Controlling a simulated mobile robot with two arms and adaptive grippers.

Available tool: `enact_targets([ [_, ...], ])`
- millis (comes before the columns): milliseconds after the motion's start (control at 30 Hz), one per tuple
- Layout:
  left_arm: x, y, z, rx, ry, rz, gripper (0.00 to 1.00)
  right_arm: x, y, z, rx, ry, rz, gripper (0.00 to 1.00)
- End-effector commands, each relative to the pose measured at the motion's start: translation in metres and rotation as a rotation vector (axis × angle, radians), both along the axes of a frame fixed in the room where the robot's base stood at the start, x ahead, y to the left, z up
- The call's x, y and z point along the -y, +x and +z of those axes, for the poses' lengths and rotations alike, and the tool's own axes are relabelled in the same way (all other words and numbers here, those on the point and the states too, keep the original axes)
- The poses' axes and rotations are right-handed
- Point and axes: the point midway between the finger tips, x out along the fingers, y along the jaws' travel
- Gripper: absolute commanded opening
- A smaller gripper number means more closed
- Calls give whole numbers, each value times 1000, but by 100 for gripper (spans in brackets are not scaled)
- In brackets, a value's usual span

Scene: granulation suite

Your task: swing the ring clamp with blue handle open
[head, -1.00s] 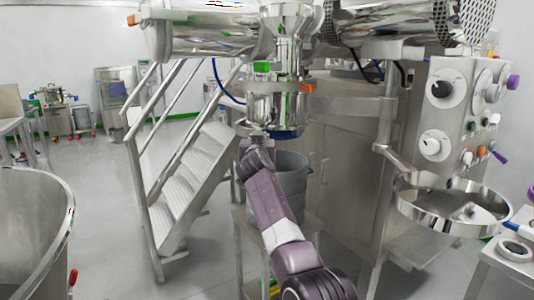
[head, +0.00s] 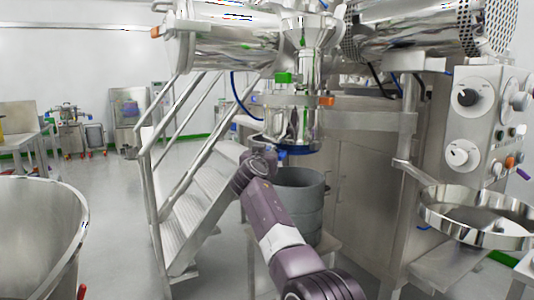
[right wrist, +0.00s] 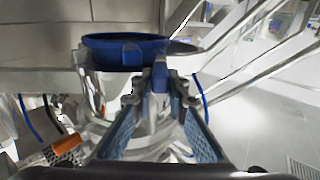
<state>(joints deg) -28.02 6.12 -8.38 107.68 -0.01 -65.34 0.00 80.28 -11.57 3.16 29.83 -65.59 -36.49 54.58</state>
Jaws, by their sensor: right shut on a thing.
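The ring clamp shows as a blue band (head: 306,151) around the bottom of the shiny metal outlet in the head view. In the right wrist view its blue ring (right wrist: 110,41) is at upper left, with a blue block on its rim. The blue handle (right wrist: 160,78) stands between the fingertips of my right gripper (right wrist: 158,88), which is shut on it. In the head view my right gripper (head: 270,155) is at the front left of the clamp, partly hidden by my own wrist. I cannot tell whether the clamp has swung. My left gripper is not in view.
A grey drum (head: 300,190) stands on a stand below the outlet. Metal stairs (head: 195,195) are to the left. A control panel (head: 480,125) and a round metal pan (head: 470,215) are at right. A large steel vessel (head: 35,235) is at lower left.

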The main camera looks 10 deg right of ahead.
Motion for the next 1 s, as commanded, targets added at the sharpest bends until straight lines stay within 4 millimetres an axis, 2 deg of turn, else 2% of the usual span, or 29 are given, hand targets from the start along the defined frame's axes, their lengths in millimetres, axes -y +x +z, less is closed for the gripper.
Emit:
enact_targets([
  [367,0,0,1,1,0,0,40,-1,0,-3,-4,0,0,0],
  [400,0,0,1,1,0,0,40,-1,0,-3,-4,0,0,17],
  [533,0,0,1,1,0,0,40,-1,0,-2,-3,0,0,32],
  [1000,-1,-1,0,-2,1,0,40,-4,-4,0,1,0,1,32],
])
